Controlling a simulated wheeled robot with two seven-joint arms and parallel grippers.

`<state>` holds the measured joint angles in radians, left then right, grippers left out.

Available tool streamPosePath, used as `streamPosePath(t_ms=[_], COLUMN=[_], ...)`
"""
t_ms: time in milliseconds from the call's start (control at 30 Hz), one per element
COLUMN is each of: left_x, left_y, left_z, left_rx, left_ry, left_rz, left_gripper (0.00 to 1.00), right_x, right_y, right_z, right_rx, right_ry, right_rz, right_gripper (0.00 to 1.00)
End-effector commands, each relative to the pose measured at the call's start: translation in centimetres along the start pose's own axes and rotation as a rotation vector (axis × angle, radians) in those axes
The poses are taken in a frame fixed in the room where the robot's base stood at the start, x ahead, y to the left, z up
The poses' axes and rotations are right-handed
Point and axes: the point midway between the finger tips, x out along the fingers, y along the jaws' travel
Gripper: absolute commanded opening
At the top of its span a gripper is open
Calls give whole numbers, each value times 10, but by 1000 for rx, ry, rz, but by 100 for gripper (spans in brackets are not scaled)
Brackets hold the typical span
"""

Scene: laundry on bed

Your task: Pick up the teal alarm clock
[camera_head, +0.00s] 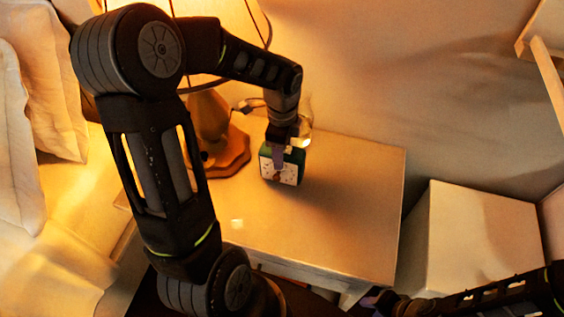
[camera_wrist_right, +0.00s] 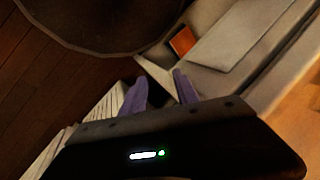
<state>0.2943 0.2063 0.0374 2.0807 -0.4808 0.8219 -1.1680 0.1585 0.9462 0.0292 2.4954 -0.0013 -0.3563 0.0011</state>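The teal alarm clock (camera_head: 291,175) stands on the nightstand top, in front of the lamp base, with its pale face towards me. My left gripper (camera_head: 279,157) reaches down onto it from above. My right gripper (camera_head: 373,299) is low at the bottom right, in front of the nightstand and away from the clock. In the right wrist view its two purple fingers (camera_wrist_right: 160,88) are apart with nothing between them.
The nightstand (camera_head: 340,230) has clear room right of the clock. A lit lamp with a wooden base (camera_head: 228,155) stands close behind left. A white box-like piece (camera_head: 470,240) is at right. The bed with pillows (camera_head: 50,90) is at left.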

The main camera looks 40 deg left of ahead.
Motion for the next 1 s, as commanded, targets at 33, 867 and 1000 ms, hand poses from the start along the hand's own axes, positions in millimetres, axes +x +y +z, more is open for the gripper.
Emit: streamPosePath(t_ms=[33, 867, 1000], left_x=[0, -6, -18], left_y=[0, 2, 3], left_z=[0, 0, 0], left_rx=[0, 0, 0], left_ry=[0, 0, 0], left_rz=[0, -3, -4], left_gripper=[7, 0, 0], right_x=[0, 3, 3], right_y=[0, 1, 1], right_z=[0, 0, 0], right_rx=[0, 0, 0], right_ry=[0, 0, 0], right_rz=[0, 0, 0], right_gripper=[36, 36, 36])
